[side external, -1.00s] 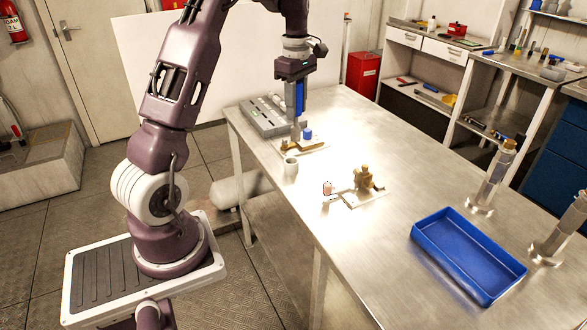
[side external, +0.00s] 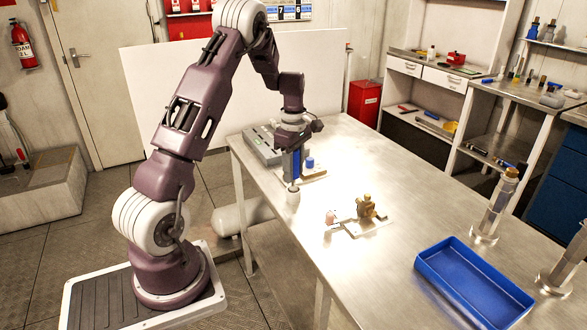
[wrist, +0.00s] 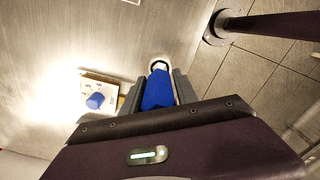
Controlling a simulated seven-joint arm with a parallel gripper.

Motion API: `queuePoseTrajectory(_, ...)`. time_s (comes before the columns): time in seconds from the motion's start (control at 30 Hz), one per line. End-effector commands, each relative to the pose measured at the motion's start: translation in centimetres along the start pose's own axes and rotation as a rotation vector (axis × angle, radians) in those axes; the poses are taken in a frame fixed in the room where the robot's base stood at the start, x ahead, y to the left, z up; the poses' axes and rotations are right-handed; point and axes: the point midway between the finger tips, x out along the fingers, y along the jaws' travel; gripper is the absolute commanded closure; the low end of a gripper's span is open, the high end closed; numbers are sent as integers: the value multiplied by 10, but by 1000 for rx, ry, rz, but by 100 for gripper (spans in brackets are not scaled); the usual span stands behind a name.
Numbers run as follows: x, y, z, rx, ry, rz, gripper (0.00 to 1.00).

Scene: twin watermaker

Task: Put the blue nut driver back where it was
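The blue nut driver (side external: 297,165) is upright in my gripper (side external: 293,177). In the wrist view its blue handle (wrist: 157,92) sits between the two grey fingers (wrist: 158,84), which close on its sides. A small white cup (side external: 292,197) stands on the table directly under the driver. The cup's pale rim (wrist: 160,62) shows at the far end of the handle in the wrist view. The driver's lower end is at the cup's mouth; how deep it sits inside is hidden.
A plate with a blue cap (side external: 309,162) stands just behind my gripper, beside a grey case (side external: 262,146). A brass fitting (side external: 367,208) on a white plate is to the right. A blue tray (side external: 474,283) lies front right. The table's left edge is close to the cup.

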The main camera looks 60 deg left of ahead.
Motion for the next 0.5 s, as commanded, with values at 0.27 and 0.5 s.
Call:
queuePoseTrajectory(0.27,0,0,0,1,0,0,49)
queuePoseTrajectory(0.5,-26,1,0,3,1,5,49)
